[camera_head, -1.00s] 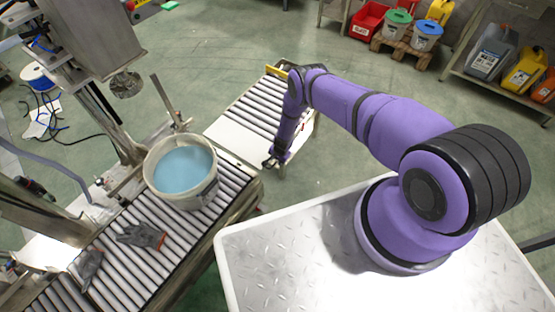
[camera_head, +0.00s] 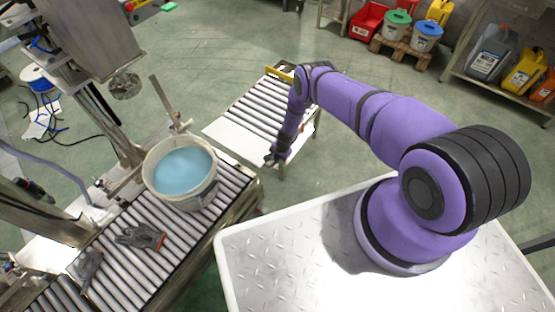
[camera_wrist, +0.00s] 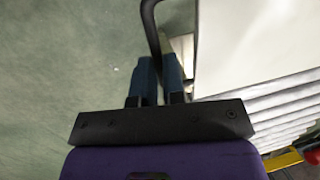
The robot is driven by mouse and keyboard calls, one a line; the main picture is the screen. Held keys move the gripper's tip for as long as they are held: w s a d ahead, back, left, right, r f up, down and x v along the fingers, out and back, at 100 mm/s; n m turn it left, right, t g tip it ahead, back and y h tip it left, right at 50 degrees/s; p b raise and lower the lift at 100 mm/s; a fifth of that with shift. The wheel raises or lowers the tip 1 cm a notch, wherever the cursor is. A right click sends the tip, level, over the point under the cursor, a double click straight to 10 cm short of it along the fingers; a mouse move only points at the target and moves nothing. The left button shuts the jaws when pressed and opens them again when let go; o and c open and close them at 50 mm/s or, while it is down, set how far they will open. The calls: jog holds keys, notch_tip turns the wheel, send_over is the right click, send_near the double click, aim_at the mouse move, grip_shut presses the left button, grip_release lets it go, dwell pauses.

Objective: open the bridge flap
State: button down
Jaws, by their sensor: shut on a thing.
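The bridge flap (camera_head: 240,138) is a pale flat panel at the near end of the far roller section, facing the near conveyor. In the wrist view its likely pale panel (camera_wrist: 255,40) fills the upper right. My gripper (camera_head: 271,159) is low at the flap's right corner in the head view. In the wrist view my gripper (camera_wrist: 159,68) has its two blue-grey fingers close together on a dark curved handle (camera_wrist: 149,18). The fingers hide the gripped part of the handle. Where the handle joins the flap is unclear.
A bucket of blue liquid (camera_head: 206,190) stands on the near roller conveyor (camera_head: 140,262), with dark gloves (camera_head: 140,237) beside it. The far rollers (camera_head: 262,104) lie behind the flap. Green floor is open to the right of them.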

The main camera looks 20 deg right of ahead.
dwell(0.3)
jog(key=c, duration=1.2)
grip_release()
jog(key=shift+r, duration=0.1)
jog(key=v, duration=1)
jog(key=shift+d+r, duration=0.2)
jog(key=shift+r, duration=0.15)
jog(key=shift+w, duration=0.1)
